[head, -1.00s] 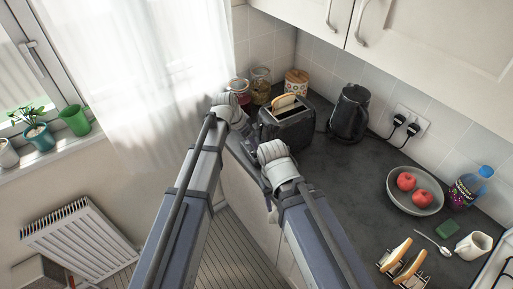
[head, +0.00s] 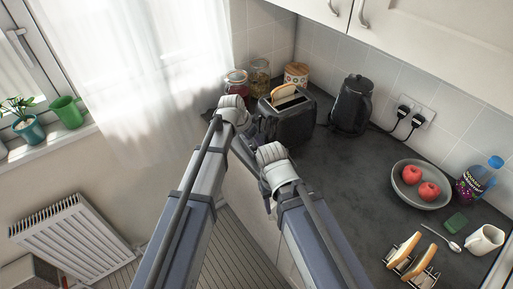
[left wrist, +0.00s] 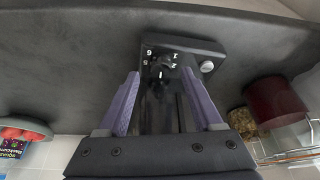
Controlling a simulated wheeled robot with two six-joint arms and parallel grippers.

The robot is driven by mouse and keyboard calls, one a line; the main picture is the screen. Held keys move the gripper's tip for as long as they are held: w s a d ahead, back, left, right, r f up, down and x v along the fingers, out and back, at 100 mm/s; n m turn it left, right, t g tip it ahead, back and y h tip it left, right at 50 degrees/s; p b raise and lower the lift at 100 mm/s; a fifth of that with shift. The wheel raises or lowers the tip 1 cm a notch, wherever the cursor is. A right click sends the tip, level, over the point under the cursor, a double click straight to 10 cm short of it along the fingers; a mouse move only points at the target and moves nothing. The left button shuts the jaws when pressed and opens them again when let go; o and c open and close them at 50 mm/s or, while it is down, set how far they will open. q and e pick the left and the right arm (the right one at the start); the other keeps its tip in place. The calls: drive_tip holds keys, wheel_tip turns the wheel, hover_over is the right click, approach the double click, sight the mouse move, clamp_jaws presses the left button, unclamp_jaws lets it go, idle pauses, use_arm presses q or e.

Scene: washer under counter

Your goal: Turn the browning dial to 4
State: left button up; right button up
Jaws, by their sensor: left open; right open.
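A black toaster (head: 290,122) with a slice of bread (head: 283,92) in its top stands at the counter's left end. In the left wrist view, its dark end (left wrist: 205,48) carries a round black browning dial (left wrist: 163,66). The figures 1, 2, 5 and 6 show around it; a light mark shows at its lower side, but I cannot read the setting. My left gripper (left wrist: 160,82) is open, its two purple fingers apart on either side of the dial's line; contact cannot be told. My right gripper (head: 267,190) is lower, near the counter's front edge, empty and largely hidden by its wrist.
A bowl (head: 422,184) of red apples, a bottle (head: 478,178), a mug (head: 486,240) and a toast rack (head: 412,262) are farther right. The counter's middle is clear.

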use_arm(q)
drive_tip(key=shift+b+x, duration=0.5)
drive_tip(key=shift+x, duration=0.5)
clamp_jaws()
